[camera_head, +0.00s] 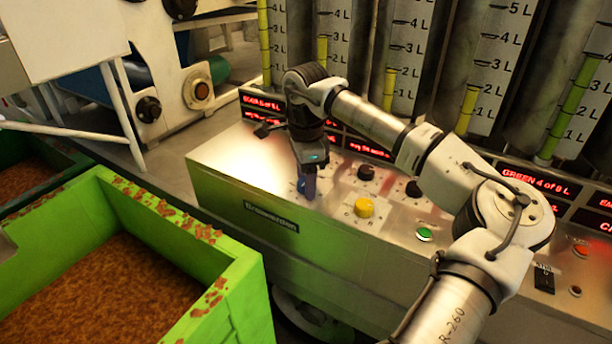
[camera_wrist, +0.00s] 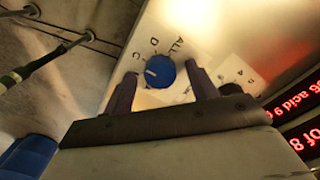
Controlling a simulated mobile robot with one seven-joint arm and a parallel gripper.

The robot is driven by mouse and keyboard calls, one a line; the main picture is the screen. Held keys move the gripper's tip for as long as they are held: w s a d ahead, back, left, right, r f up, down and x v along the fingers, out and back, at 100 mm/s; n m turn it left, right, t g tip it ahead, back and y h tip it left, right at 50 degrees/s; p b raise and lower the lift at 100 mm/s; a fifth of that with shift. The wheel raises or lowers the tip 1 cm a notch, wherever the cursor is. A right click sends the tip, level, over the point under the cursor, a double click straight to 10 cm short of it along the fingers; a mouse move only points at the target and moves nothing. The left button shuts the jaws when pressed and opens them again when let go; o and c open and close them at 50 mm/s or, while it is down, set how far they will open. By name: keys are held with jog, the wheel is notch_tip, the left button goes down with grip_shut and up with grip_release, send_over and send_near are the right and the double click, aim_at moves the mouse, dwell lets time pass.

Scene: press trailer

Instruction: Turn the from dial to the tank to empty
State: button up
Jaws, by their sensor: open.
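A round blue dial (camera_wrist: 158,72) sits on a white plate lettered C, D and ALL in the wrist view; other lettering is hidden or unclear. Its white mark lies on the left side, below the C. My gripper (camera_wrist: 160,69) is open, with one dark finger on each side of the dial; I cannot tell whether they touch it. In the head view my gripper (camera_head: 306,186) points down at the panel and hides most of this dial. A yellow dial (camera_head: 364,207) sits to its right. I cannot read which dial is named "from".
Several tanks with litre scales (camera_head: 395,60) stand behind red-lit displays (camera_head: 535,188). Dark knobs (camera_head: 367,173), a green button (camera_head: 424,234) and a red button (camera_head: 580,250) are on the metal panel (camera_head: 235,160). A green bin (camera_head: 240,290) stands at the front left.

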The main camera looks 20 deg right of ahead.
jog(key=shift+c, duration=0.5)
jog(key=c, duration=0.9)
jog(key=shift+m, duration=0.4)
jog(key=m+b, duration=0.1)
jog(key=m, duration=0.2)
jog(key=shift+m+b, duration=0.75)
jog(key=shift+m, duration=1.75)
jog(key=o, duration=1)
